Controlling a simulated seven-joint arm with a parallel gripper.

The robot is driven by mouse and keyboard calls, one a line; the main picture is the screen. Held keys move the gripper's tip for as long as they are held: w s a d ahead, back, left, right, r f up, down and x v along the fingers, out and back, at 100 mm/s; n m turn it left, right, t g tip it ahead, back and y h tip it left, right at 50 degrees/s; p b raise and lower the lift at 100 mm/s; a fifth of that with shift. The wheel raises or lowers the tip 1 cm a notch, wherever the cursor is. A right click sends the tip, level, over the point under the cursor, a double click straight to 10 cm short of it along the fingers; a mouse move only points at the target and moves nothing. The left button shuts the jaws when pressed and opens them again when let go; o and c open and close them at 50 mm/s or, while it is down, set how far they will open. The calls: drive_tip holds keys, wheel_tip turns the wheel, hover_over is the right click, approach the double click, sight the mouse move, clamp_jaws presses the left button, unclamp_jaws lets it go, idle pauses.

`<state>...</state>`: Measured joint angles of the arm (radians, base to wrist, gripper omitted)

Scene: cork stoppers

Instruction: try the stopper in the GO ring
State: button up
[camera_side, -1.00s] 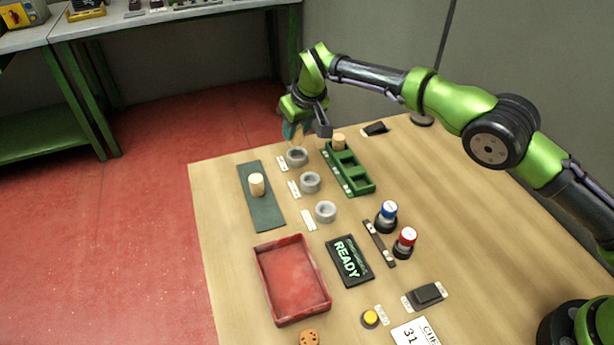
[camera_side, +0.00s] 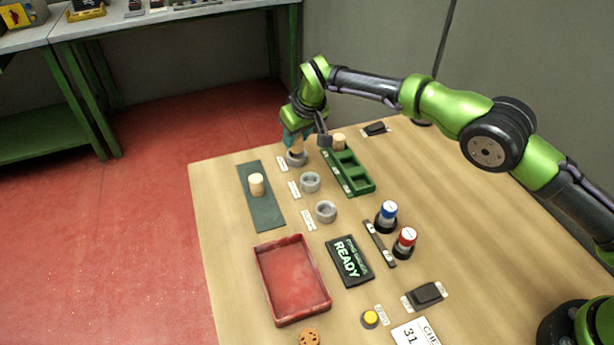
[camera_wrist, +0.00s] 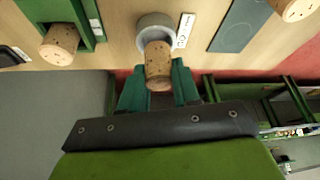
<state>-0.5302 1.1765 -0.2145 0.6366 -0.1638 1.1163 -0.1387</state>
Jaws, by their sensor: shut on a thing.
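My gripper (camera_side: 296,143) is shut on a cork stopper (camera_wrist: 158,70), with a green finger on each side of it in the wrist view. The stopper is upright, its lower end at the mouth of the farthest grey ring (camera_side: 297,160); that ring also shows in the wrist view (camera_wrist: 150,21). I cannot tell whether the stopper's end has entered the ring. Two more grey rings, a middle one (camera_side: 310,182) and a near one (camera_side: 326,211), stand empty in a row.
A pale stopper (camera_side: 257,185) stands on a dark green mat (camera_side: 266,214). A green compartment tray (camera_side: 361,186) holds a stopper (camera_side: 339,140) at its far end, close to my gripper. A red tray (camera_side: 262,277), a READY display (camera_side: 348,262) and two capped bottles lie nearer.

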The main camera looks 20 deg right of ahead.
drive_tip(key=shift+f, duration=0.55)
idle(0.9)
drive_tip(key=o, duration=1.1)
drive_tip(key=v, duration=1.7)
drive_tip(key=shift+f, duration=0.1)
